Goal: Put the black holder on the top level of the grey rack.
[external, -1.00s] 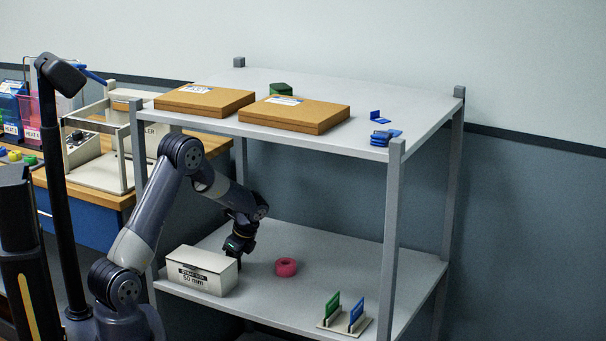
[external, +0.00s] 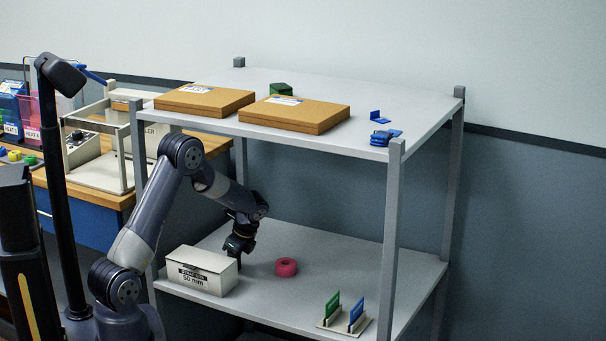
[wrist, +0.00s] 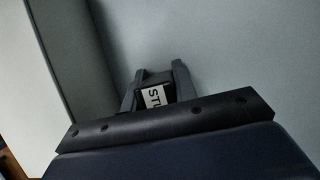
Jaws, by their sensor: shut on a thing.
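The grey rack has a top level (external: 390,92) and a lower level (external: 330,255). My gripper (external: 238,256) is between the two levels, low over the left part of the lower level, behind a white box.
The white box (external: 205,270) and a pink ring (external: 286,267) flank my gripper; green and blue plates (external: 345,312) stand at the front. Above, two cardboard boxes (external: 205,100) (external: 300,114), a green block (external: 281,89) and blue pieces (external: 385,136) leave the top's back right clear.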

